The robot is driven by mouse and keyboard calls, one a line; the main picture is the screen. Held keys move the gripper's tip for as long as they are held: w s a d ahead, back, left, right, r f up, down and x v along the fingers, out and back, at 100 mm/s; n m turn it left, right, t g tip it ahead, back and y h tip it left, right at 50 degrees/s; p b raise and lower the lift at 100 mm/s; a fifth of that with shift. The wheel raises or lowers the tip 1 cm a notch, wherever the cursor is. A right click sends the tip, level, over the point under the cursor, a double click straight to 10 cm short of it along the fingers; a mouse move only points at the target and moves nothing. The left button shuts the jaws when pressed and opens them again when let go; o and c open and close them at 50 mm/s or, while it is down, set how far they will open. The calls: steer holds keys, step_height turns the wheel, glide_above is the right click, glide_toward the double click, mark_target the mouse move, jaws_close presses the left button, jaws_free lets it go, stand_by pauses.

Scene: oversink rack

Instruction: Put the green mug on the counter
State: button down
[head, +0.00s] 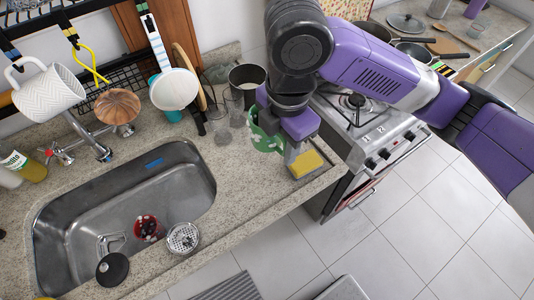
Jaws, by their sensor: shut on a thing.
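The green mug (262,139) with white patches shows beside my gripper, over the right end of the speckled counter (232,188). My gripper (290,152) points down and is shut on the mug at its right side. Part of the mug is hidden behind the gripper body. I cannot tell whether the mug's base touches the counter.
Glasses (218,108) and a dark pot (246,82) stand behind the mug. The sink (125,215) is left, the stove (368,125) right.

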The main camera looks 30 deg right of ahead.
step_height(320, 180, down, 17)
steer(key=shift+r+p, duration=0.1)
steer(key=shift+p, duration=0.25)
